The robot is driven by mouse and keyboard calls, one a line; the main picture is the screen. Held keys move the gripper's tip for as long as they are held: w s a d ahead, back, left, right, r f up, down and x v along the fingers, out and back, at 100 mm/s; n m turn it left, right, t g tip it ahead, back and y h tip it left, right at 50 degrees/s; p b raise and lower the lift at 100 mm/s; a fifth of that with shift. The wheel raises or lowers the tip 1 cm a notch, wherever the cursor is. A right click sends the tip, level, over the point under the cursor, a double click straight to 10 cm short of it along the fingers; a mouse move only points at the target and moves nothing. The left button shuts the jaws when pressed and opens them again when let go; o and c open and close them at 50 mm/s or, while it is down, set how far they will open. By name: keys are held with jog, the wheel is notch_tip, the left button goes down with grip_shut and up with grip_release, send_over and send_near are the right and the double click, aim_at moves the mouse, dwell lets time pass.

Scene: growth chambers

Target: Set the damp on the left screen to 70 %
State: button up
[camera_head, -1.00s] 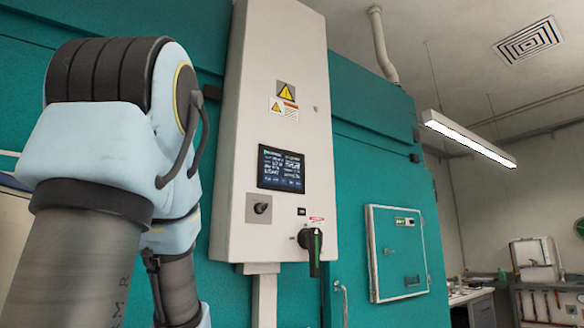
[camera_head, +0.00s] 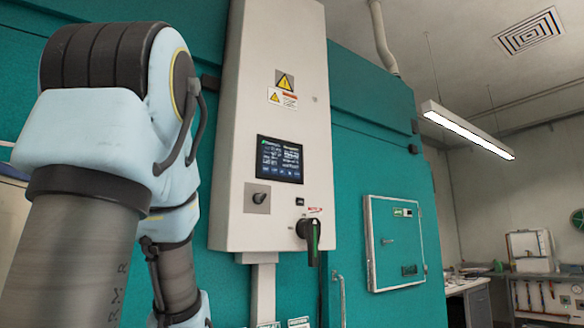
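A pale grey control cabinet (camera_head: 245,110) is mounted on the teal chamber wall, in the middle of the head view. A dark screen (camera_head: 280,160) with small light text is set in its front; the figures are too small to read, so I cannot tell the damp value. Below the screen are a small black knob on a grey plate (camera_head: 257,198) and a large black rotary handle (camera_head: 312,240) with a green mark. My arm fills the left side, left of the cabinet. My gripper is out of the picture.
A teal chamber wall (camera_head: 365,150) runs behind the cabinet. A small framed hatch (camera_head: 396,243) is to its right, with a vertical handle (camera_head: 340,297) lower left of it. A bench (camera_head: 465,287) stands far right. A strip lamp (camera_head: 468,130) hangs from the ceiling.

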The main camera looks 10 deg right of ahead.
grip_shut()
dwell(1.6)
